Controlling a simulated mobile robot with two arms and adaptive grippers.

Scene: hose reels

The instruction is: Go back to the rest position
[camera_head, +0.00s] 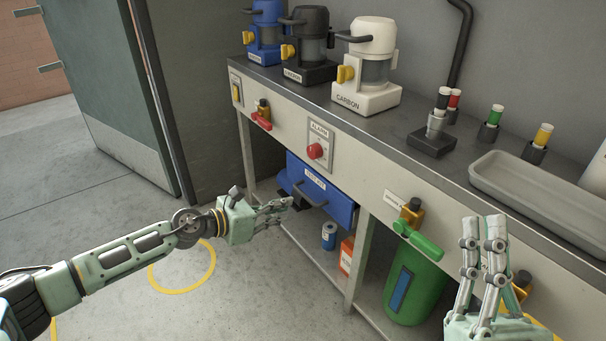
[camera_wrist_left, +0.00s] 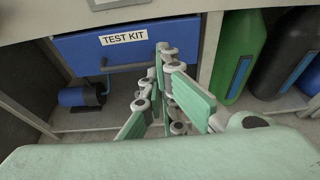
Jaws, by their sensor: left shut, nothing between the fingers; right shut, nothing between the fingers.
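My left gripper (camera_head: 284,207) reaches in from the left in the head view. It is shut and empty, in front of the blue test kit drawer (camera_head: 338,203). In the left wrist view my left gripper's fingers (camera_wrist_left: 168,75) show in front of the same blue drawer (camera_wrist_left: 75,52), labelled TEST KIT. I cannot tell whether they touch it. My right gripper (camera_head: 483,222) is at the lower right of the head view, fingers pointing up, shut and empty, in front of the bench front. It partly hides a yellow valve there.
A bench (camera_head: 310,98) carries blue, black and white canisters (camera_head: 367,70), small coloured-top fittings and a grey tray (camera_head: 535,190). A red alarm button (camera_head: 315,151) and a green-handled valve (camera_head: 418,240) stick out from its front. A green cylinder (camera_head: 412,285) stands below. Floor at left is clear.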

